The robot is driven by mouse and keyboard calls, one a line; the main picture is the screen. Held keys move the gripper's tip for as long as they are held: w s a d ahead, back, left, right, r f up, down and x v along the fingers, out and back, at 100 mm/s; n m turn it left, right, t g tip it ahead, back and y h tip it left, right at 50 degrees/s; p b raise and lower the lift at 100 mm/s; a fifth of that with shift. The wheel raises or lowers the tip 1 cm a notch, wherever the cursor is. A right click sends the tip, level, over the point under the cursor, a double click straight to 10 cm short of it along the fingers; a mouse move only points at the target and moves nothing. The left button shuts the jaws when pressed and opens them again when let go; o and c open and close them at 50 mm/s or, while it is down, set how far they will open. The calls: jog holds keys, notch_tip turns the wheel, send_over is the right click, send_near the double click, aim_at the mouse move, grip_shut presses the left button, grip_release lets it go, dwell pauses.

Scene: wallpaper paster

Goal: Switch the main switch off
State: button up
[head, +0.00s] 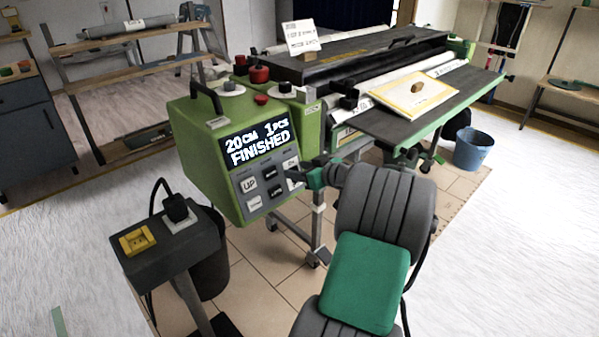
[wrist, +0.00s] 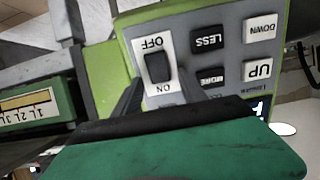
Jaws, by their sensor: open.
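The main switch (wrist: 158,69) is a black rocker on a white plate marked OFF and ON, upside down in the wrist view. It sits on the grey button panel of the green control box (head: 201,155). In the head view its white plate (head: 291,165) is at the panel's right edge, partly covered by my gripper (head: 307,176). In the wrist view my gripper (wrist: 160,88) is open and empty, its dark fingers either side of the switch's ON end. I cannot tell whether they touch the panel or which way the rocker is tipped.
LESS (wrist: 209,39), MORE (wrist: 211,77), UP (wrist: 258,70) and DOWN (wrist: 262,29) buttons lie beside the switch. The display (head: 258,143) reads 20 cm, 1 pcs, FINISHED. A socket stand (head: 165,255) stands front left, and the machine's table (head: 440,110) extends right.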

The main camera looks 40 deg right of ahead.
grip_shut()
dwell(0.5)
